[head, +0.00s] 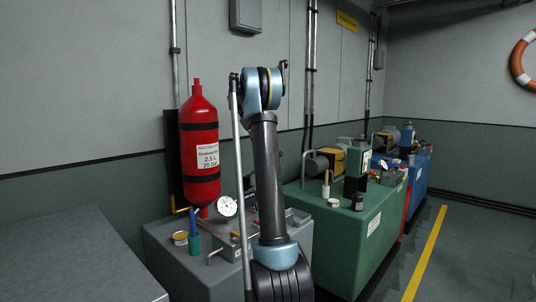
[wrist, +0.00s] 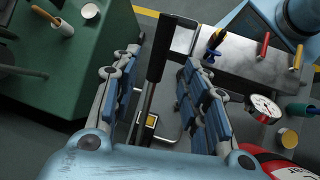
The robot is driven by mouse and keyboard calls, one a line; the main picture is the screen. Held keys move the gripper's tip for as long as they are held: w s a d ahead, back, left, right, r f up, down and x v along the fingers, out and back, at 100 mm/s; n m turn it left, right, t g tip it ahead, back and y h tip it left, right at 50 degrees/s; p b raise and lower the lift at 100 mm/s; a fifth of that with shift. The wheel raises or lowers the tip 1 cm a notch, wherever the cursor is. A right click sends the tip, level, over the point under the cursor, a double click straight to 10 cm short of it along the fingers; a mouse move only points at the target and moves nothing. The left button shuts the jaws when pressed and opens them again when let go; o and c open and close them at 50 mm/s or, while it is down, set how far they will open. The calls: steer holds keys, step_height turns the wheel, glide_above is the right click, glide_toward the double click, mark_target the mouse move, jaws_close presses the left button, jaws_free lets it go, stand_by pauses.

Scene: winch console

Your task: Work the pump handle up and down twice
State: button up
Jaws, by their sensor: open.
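The pump handle, with a black grip (wrist: 155,45) and a thin silver shaft (wrist: 143,112), shows in the middle of the wrist view. My gripper (wrist: 161,58) is open, with one finger on each side of the handle. Gaps show between the grip and both fingers, and I see no clear contact. In the head view my arm stands in front of the grey console (head: 180,262), and my gripper cannot be made out there. A thin grey rod (head: 240,170) runs beside my arm; I cannot tell whether it is the handle.
A red cylinder (head: 199,150) stands on the wall behind the console, near a round gauge (head: 227,206). A green tank unit (head: 335,235) and a blue one (head: 420,170) stand to the right. Open floor lies beyond the yellow line (head: 424,255). A grey top (head: 75,270) fills the lower left.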

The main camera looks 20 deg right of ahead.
steer(key=v, duration=0.4)
steer(key=shift+w+a+r, duration=0.15)
steer(key=shift+a+r, duration=0.05)
steer(key=shift+r, duration=0.1)
